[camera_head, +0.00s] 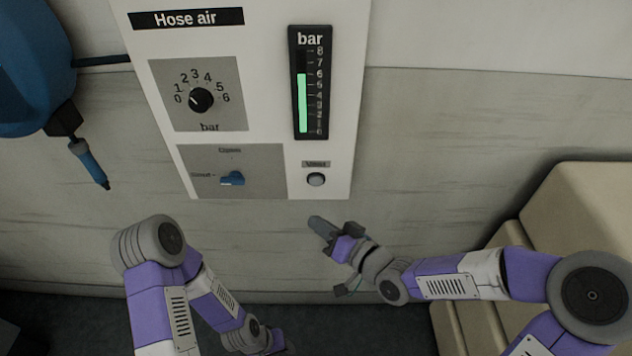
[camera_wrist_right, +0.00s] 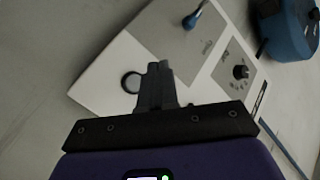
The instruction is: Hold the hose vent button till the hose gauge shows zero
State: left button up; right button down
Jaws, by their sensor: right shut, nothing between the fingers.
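The white Hose air panel (camera_head: 270,60) is on the wall. Its vent button (camera_head: 316,180) is a round grey button under a small label, at the panel's lower right. The bar gauge (camera_head: 311,85) above it has a green column reaching about 6. My right gripper (camera_head: 318,224) is shut and empty, below the button and apart from it in the head view. In the right wrist view its closed fingers (camera_wrist_right: 157,82) are beside the button (camera_wrist_right: 131,82), which shows just left of them. My left arm is at the lower left; its gripper fingers are not visible.
The panel also carries a pressure knob (camera_head: 201,100) pointing near 0 and a blue lever (camera_head: 232,178). A blue hose reel (camera_head: 30,70) with a hanging nozzle (camera_head: 90,165) is at the left.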

jog(key=w, duration=0.8)
jog(key=shift+w, duration=0.35)
dwell(1.8)
jog(key=shift+w+p, duration=0.3)
jog(key=shift+w, duration=0.15)
jog(key=shift+w, duration=0.4)
dwell(1.5)
jog(key=shift+s, duration=0.1)
dwell(1.3)
jog(key=shift+s, duration=0.75)
jog(key=shift+s, duration=0.1)
jog(key=shift+s, duration=2.4)
